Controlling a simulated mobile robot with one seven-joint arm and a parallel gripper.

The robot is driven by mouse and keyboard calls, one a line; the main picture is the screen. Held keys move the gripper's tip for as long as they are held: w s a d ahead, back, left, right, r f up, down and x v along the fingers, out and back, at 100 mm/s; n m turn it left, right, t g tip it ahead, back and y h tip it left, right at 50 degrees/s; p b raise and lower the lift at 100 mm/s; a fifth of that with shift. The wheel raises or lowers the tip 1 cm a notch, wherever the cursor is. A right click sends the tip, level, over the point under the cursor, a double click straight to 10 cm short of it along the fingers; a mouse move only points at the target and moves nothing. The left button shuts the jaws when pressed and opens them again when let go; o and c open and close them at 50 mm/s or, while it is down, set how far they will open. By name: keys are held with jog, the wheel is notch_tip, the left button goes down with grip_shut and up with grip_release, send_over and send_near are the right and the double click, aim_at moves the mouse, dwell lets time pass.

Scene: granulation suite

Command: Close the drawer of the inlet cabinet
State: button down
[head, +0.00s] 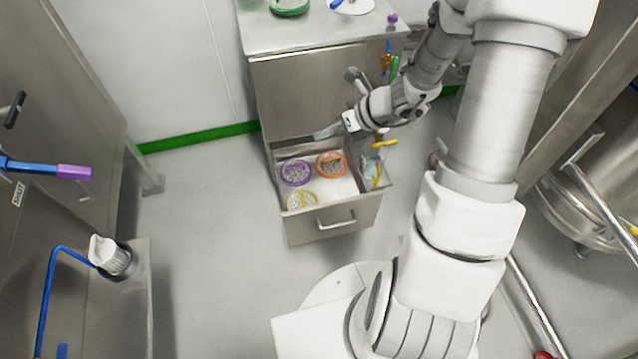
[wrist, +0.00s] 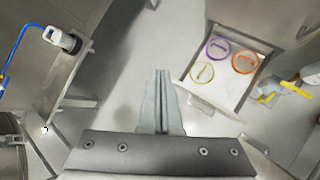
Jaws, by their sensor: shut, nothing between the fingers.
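The inlet cabinet (head: 308,95) is a grey metal cabinet at the top middle of the head view. Its lower drawer (head: 300,228) is pulled out, with a bar handle (head: 337,220) on its front. Purple (head: 296,173), orange (head: 331,164) and yellow (head: 302,201) ringed round items lie inside. The drawer also shows at the right of the wrist view (wrist: 212,107).
A clear container with yellow parts (head: 373,170) is beside the drawer's right side. Green and white items are on the cabinet top (head: 310,30). Steel equipment with a blue pipe (head: 45,290) stands at left, a steel vessel (head: 590,200) at right. The floor left of the drawer is clear.

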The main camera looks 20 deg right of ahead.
jog(key=s+d+f+m+h+b, duration=0.1)
jog(key=s+d+f+m+b, duration=0.1)
jog(key=f+m, duration=0.75)
jog(key=s+d+f+m+b, duration=0.1)
jog(key=s+f+m+b, duration=0.15)
jog(key=f+m, duration=0.65)
jog(key=s+d+f+m+h+b, duration=0.1)
jog(key=s+d+f+m+b, duration=0.3)
jog(key=f, duration=1)
jog(key=m+b, duration=0.1)
jog(key=b, duration=0.1)
send_near(319, 212)
notch_tip(319, 212, down, 4)
jog(key=s+a, duration=0.2)
jog(key=s, duration=0.1)
jog(key=shift+w+a+f+b, duration=0.1)
jog(key=shift+w+b, duration=0.3)
jog(key=shift+w, duration=0.85)
jog(key=shift+w+f+b, duration=0.1)
jog(key=shift+w+b, duration=0.3)
jog(key=shift+w, duration=0.8)
jog(key=shift+w+r, duration=0.1)
jog(key=shift+w, duration=0.05)
